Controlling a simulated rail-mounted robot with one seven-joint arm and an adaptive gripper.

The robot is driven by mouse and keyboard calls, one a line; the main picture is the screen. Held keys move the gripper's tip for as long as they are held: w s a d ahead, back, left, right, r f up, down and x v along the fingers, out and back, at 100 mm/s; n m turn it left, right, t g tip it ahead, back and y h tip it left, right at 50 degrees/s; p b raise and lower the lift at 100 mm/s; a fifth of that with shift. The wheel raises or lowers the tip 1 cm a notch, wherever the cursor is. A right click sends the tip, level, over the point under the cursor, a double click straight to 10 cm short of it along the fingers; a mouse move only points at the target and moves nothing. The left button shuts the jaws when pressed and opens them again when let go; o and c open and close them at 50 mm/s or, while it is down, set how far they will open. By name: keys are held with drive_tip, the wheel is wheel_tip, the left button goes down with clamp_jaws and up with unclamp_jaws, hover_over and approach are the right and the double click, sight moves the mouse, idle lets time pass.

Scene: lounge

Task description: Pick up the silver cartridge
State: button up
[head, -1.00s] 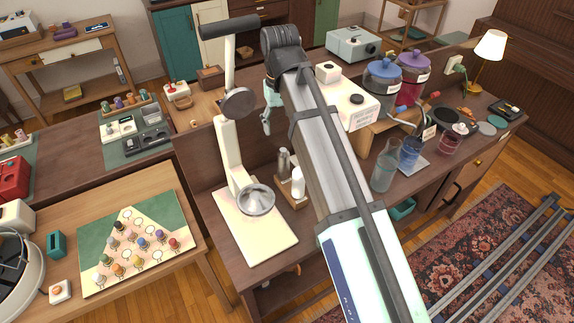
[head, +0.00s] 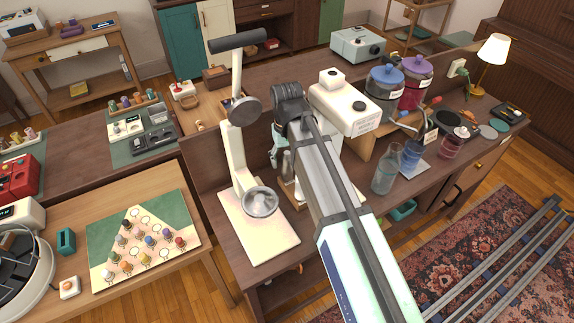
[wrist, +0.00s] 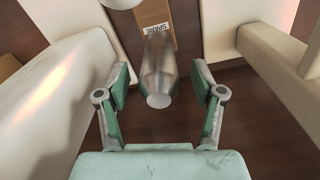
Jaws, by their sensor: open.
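The silver cartridge (wrist: 159,72) is a shiny metal cylinder in the middle of the wrist view. It stands on a small wooden holder, and part of it shows in the head view (head: 286,163) beside my arm. My gripper (wrist: 160,86) is open, with one green-padded finger on each side of the cartridge. Gaps show between the fingers and the cartridge in the wrist view. In the head view, my arm hides most of the gripper and part of the holder.
A label reading "SPARE" (wrist: 157,29) lies on the holder beyond the cartridge. The white stand with a round dish (head: 260,202) is left of my arm. A white boxy device (head: 345,106) and glass bottles (head: 386,170) are to its right.

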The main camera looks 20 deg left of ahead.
drive_tip(key=shift+f+p, duration=0.3)
drive_tip(key=shift+f, duration=1.2)
clamp_jaws()
drive_tip(key=shift+r, duration=0.1)
